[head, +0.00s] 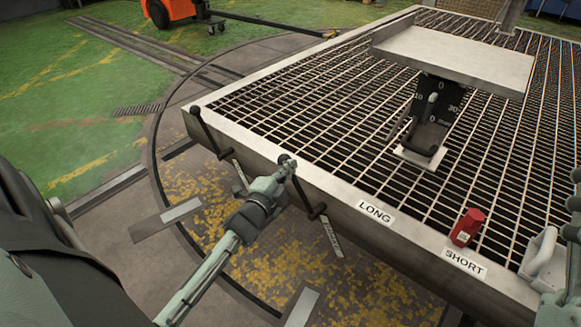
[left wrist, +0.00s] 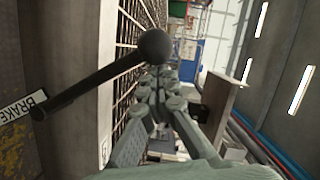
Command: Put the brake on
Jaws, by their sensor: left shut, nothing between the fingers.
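The brake lever (head: 303,187) is a black rod with a ball knob on the near side of the grated platform. Its knob is up to the left and its foot lies lower right, above a label plate (head: 332,236). In the left wrist view the lever (left wrist: 100,78) runs to its ball knob (left wrist: 155,46), and the plate (left wrist: 22,105) reads BRAKE. My left gripper (head: 290,165) is shut and empty, right by the knob. Whether it touches the knob I cannot tell. In the left wrist view its fingers (left wrist: 167,77) lie just beyond the knob.
A second black lever (head: 210,132) stands farther left on the same platform side. LONG (head: 376,212) and SHORT (head: 465,262) labels, a red block (head: 467,226) and a pale bracket (head: 541,252) sit to the right. A desk-like panel (head: 460,58) stands on the grating.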

